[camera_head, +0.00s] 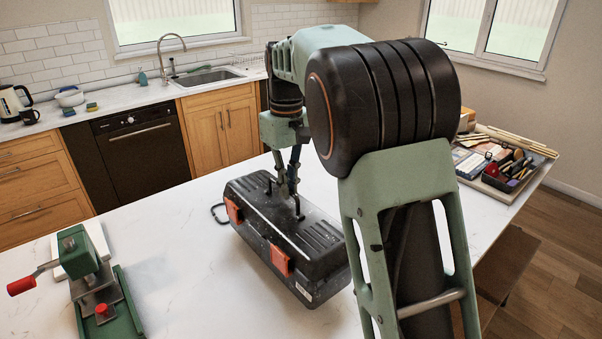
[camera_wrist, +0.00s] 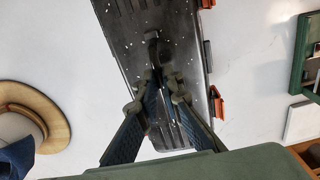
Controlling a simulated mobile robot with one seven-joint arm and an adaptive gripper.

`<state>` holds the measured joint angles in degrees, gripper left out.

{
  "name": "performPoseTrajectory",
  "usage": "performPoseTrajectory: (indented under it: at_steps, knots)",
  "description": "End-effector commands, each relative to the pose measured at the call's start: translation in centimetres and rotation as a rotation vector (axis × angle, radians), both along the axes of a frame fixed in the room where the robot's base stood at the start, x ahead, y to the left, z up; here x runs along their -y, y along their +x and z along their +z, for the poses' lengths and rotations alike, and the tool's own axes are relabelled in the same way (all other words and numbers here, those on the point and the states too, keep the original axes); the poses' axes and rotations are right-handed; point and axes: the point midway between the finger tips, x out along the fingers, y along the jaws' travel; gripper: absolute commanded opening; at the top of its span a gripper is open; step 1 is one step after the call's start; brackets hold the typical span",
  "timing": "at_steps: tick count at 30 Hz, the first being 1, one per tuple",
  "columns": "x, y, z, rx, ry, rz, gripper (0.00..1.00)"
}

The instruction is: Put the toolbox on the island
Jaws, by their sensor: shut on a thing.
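The black toolbox (camera_head: 290,240) with orange latches is in the middle of the white island top (camera_head: 190,270) in the head view. It looks level, and I cannot tell whether it rests on the surface or hangs just above it. My gripper (camera_head: 289,192) points down at the lid and is shut on the toolbox's handle. In the wrist view the toolbox (camera_wrist: 172,45) lies under the fingers of my gripper (camera_wrist: 160,85), which close at the handle on its lid. My arm hides part of the island behind it.
A green clamp-like tool (camera_head: 85,265) with a red handle stands at the island's left. A tray of pottery tools (camera_head: 505,165) is at the right. A straw hat (camera_wrist: 35,115) shows in the wrist view. The sink counter (camera_head: 130,95) is behind. Free surface lies left of the toolbox.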

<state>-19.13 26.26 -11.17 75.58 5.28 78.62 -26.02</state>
Motion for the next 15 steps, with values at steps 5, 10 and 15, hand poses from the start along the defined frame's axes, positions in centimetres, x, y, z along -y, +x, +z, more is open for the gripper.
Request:
performPoseTrajectory:
  at_steps: [5, 10, 15]
  knots:
    - [-0.6, 0.3, -0.4, 0.004, 0.001, 0.000, 0.00]
    - [-1.1, 0.4, -2.5, 0.003, 0.001, -0.001, 0.00]
    - [-1.0, 0.4, -3.9, 0.005, 0.002, -0.001, 0.00]
